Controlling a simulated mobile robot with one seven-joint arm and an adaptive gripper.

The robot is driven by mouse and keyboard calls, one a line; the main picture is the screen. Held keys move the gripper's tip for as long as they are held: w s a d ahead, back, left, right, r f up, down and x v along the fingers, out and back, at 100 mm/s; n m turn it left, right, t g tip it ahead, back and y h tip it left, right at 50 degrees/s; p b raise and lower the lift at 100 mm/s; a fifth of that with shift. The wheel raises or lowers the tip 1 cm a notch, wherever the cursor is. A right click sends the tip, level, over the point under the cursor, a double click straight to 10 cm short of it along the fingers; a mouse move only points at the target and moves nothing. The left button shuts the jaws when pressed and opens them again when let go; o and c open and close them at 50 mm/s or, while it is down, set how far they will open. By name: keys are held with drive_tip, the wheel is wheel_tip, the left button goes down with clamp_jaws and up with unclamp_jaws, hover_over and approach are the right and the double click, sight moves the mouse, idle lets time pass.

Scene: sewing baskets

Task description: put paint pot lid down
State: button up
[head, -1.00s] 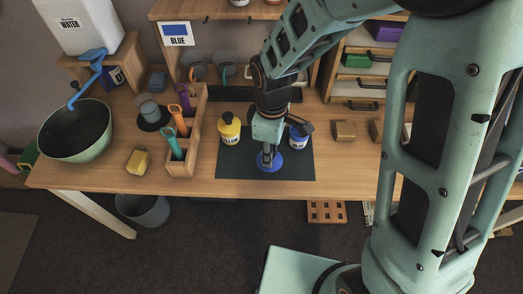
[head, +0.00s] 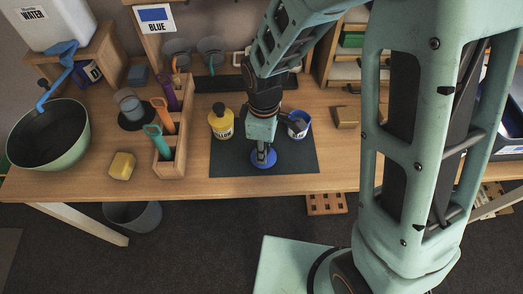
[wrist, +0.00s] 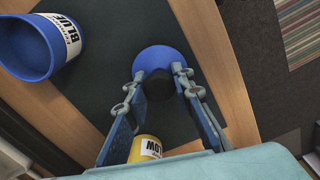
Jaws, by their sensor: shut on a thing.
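The blue paint pot lid (head: 257,160) is a round disc with a dark knob, over the front middle of the dark mat (head: 296,160). My gripper (head: 263,147) points down and is shut on the knob. The lid also shows in the wrist view (wrist: 160,58), between the fingertips (wrist: 161,84). I cannot tell whether the lid touches the mat. The blue paint pot (head: 298,128) stands upright and uncovered on the mat, behind and right of the lid. It also shows in the wrist view (wrist: 63,35).
A yellow paint container (head: 221,124) stands on the mat, left of my gripper. A wooden holder (head: 168,170) with tools, a yellow sponge (head: 121,166) and a green bowl (head: 75,162) are further left. A wooden block (head: 345,118) lies right of the mat. The mat's front right is clear.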

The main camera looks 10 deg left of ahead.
drive_tip(key=shift+f, duration=0.2)
drive_tip(key=o, duration=0.9)
drive_tip(key=shift+r, duration=0.1)
wheel_tip(320, 180, up, 12)
drive_tip(key=shift+r+p, duration=0.1)
drive_tip(key=shift+p, duration=0.85)
